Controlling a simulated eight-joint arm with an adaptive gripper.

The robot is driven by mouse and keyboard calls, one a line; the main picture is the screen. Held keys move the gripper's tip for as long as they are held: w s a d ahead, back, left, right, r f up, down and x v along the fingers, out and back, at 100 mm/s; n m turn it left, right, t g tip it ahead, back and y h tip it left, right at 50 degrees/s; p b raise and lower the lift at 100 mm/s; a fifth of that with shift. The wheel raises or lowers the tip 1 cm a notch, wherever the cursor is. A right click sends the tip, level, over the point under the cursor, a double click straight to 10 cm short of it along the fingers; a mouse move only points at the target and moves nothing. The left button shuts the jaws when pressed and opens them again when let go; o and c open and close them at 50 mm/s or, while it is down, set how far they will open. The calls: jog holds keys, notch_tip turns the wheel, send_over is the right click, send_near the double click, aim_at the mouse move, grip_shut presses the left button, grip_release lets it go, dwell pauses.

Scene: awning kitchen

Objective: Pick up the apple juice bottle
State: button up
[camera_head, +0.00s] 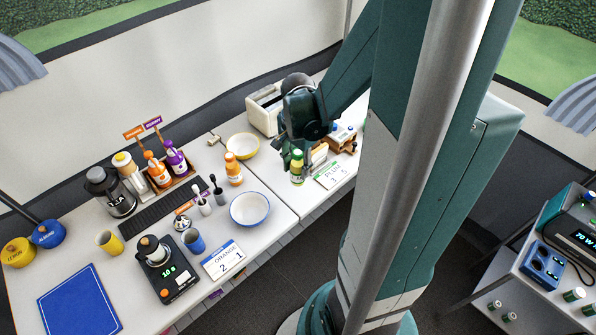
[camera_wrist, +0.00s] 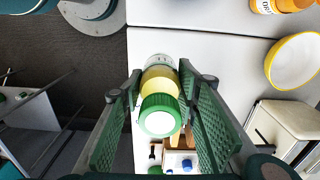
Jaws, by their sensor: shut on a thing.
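The apple juice bottle (camera_head: 297,168), with a green cap and yellowish body, is upright at the front of the right-hand counter, beside the "PLUM" card. In the wrist view the bottle (camera_wrist: 160,115) is seen from above, cap towards the camera, between the two green fingers. My gripper (camera_head: 292,155) comes down on it from above; in the wrist view my gripper (camera_wrist: 160,85) has a finger on each side and is shut on the bottle. Its label is not readable, and I cannot tell whether its base touches the counter.
A card reading PLUM (camera_head: 332,174) and a wooden crate (camera_head: 343,141) stand right of the bottle. A toaster (camera_head: 265,108) and yellow bowl (camera_head: 242,146) are behind and left. An orange bottle (camera_head: 233,168) and a blue-rimmed bowl (camera_head: 250,209) are further left.

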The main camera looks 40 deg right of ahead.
jog(key=shift+r, duration=1.15)
